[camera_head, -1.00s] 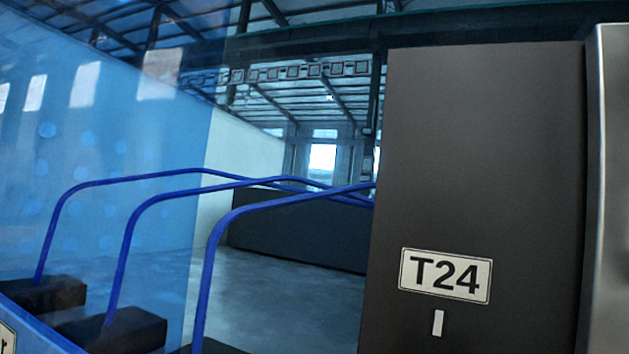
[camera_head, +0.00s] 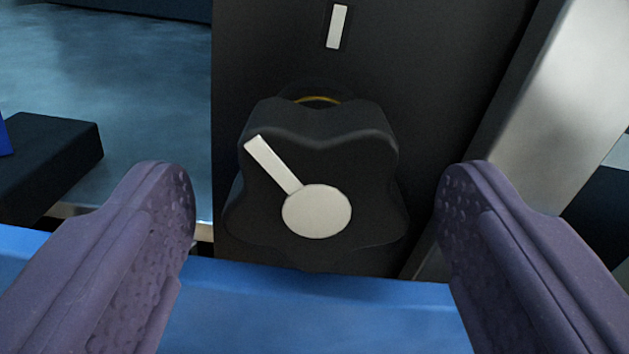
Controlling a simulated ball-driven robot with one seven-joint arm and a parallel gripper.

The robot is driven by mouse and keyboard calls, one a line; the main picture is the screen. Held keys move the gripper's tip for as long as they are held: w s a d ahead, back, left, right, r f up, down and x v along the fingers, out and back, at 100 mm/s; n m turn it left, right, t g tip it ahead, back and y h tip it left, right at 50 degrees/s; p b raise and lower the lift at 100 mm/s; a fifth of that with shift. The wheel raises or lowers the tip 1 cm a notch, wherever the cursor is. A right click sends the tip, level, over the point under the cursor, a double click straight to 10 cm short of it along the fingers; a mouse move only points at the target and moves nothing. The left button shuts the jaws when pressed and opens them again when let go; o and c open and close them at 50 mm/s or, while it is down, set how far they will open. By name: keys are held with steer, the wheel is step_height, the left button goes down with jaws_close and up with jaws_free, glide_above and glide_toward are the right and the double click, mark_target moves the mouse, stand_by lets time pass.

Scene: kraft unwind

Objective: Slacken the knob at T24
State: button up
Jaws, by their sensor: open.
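The black lobed knob (camera_head: 365,165) sits on a dark panel (camera_head: 440,90) in the middle of the view. It has a pale round cap (camera_head: 317,211) and a white pointer bar (camera_head: 272,165) pointing to the upper left. A white index mark (camera_head: 337,27) is on the panel above the knob, and the pointer is not in line with it. A thin yellow arc (camera_head: 317,100) shows behind the knob's top. My gripper (camera_head: 316,200) is open, with one purple finger on each side of the knob and a gap on both sides. The T24 label is out of view now.
A blue rail or surface (camera_head: 310,310) runs across below the knob, between my fingers. A bright metal post (camera_head: 555,100) stands close on the right. A black block (camera_head: 50,155) is at the left, with open floor (camera_head: 110,75) beyond it.

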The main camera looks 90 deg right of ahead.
steer(key=c, duration=1)
steer(key=shift+n, duration=0.8)
steer(key=shift+c, duration=0.2)
steer(key=o, duration=1)
steer(key=shift+o, duration=0.2)
steer(key=shift+a+b, duration=0.1)
steer(key=shift+b, duration=0.2)
